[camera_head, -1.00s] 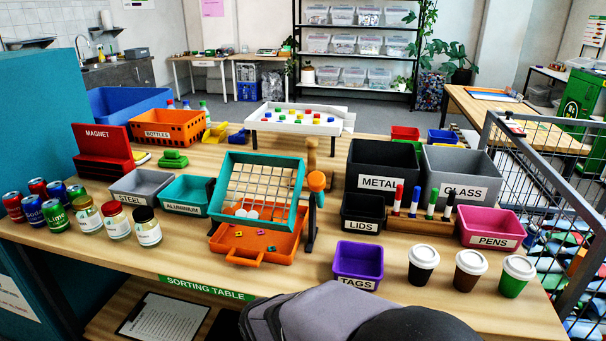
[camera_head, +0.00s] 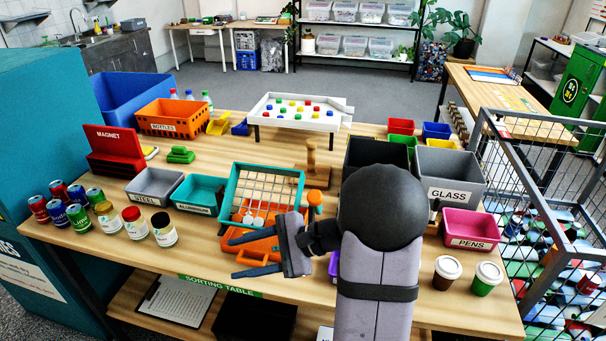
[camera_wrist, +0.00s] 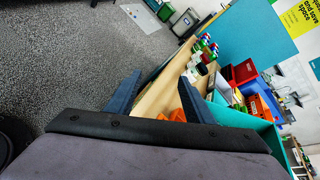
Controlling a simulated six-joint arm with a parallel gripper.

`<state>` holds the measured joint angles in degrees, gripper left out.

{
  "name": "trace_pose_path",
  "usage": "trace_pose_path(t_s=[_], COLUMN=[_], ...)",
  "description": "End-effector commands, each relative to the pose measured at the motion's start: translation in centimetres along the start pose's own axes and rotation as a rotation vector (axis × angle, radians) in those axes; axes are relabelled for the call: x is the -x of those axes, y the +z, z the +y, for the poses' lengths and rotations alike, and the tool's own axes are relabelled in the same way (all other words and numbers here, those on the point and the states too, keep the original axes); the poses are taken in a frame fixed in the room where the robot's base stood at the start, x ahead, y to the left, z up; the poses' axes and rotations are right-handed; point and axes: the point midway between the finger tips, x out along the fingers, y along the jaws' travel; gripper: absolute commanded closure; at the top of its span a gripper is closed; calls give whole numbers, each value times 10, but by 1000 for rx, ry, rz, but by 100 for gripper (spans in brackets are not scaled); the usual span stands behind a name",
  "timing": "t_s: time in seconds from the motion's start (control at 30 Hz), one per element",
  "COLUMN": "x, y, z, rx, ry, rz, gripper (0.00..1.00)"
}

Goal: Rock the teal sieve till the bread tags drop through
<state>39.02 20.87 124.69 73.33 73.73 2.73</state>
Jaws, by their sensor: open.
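The teal sieve (camera_head: 270,171), a tilted frame with a wire grid, stands mid-table in the head view. Pale round pieces (camera_head: 250,219) show at its lower end. The orange tray (camera_head: 262,247) lies under and in front of it, partly hidden by my gripper. I cannot make out bread tags now. My gripper (camera_head: 234,257) is open and empty, its fingers pointing left in front of the sieve and over or near the tray. Both fingers stand apart in the wrist view (camera_wrist: 160,76). The purple tags bin (camera_head: 333,266) is mostly hidden behind my arm.
A wooden post (camera_head: 312,160) and an orange knob (camera_head: 315,198) stand just right of the sieve. The aluminum bin (camera_head: 200,190), steel bin (camera_head: 155,184) and several jars and cans are to the left. The grey glass bin (camera_head: 448,178) and pink pens bin (camera_head: 470,228) are to the right.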

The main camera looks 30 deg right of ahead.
Motion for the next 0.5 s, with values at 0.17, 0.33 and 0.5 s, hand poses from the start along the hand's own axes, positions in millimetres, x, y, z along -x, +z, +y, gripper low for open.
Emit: trace_pose_path(t_s=[0.17, 0.33, 0.5], x=[84, 159, 181], y=[-4, -34, -54], z=[-106, -133, -98], rx=[-148, -209, -219], ry=[-398, -670, -766], rz=[-56, -34, 15], gripper=[52, 52, 52])
